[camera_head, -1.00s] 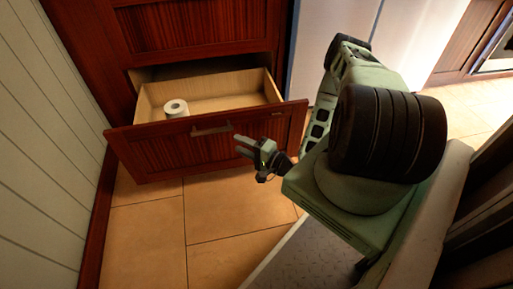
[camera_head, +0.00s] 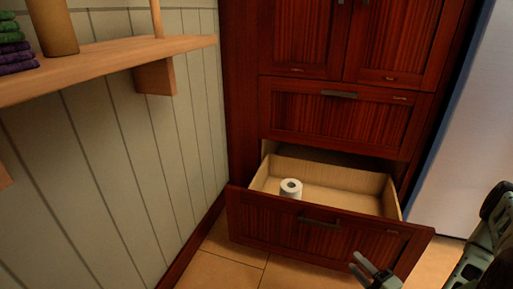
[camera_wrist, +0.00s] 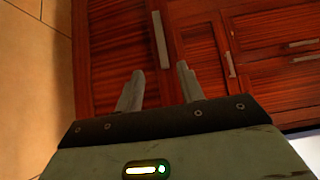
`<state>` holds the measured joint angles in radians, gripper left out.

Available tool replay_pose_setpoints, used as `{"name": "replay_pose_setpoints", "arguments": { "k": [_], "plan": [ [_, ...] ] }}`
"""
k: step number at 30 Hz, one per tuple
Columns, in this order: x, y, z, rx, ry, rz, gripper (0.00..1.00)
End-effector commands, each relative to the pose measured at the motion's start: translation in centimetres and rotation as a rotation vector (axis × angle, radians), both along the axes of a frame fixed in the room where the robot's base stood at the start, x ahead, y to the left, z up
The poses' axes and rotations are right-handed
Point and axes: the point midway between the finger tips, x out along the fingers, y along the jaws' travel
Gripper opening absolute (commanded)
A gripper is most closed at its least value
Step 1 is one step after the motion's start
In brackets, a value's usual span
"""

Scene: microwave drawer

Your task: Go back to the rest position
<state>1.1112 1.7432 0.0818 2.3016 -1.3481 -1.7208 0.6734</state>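My gripper (camera_head: 372,273) is at the lower right of the head view, in front of the open lower drawer (camera_head: 262,222). In the wrist view my gripper (camera_wrist: 158,90) has its two fingers apart with nothing between them, facing the red-brown wood fronts. The drawer's handle (camera_wrist: 160,40) lies beyond the fingers and is not touched. Much of my arm is outside the head view.
A white paper roll (camera_head: 291,188) stands inside the drawer at its left. A closed drawer (camera_head: 335,122) and cupboard doors are above. A wooden shelf (camera_head: 120,68) with folded cloths juts from the left wall. A pale fridge (camera_head: 455,150) stands right. Tiled floor is in front.

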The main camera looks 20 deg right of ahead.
Motion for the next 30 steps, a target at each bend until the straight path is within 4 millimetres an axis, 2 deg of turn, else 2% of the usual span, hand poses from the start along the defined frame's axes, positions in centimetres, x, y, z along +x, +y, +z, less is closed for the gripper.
{"name": "replay_pose_setpoints", "arguments": {
  "k": [5, 11, 17, 21, 24, 30],
  "plan": [
    [1.3, 0.4, 0.0, -0.082, 0.036, 0.074, 0.38],
    [5.6, 2.1, -0.2, -0.407, 0.180, 0.345, 0.38],
    [9.2, 4.5, 1.3, -0.754, 0.321, 0.605, 0.38],
    [10.8, 6.7, 3.7, -0.972, 0.400, 0.753, 0.38],
    [11.2, 8.7, 6.1, -1.113, 0.449, 0.848, 0.38],
    [10.0, 13.4, 12.0, -1.349, 0.527, 1.015, 0.38]
  ]
}}
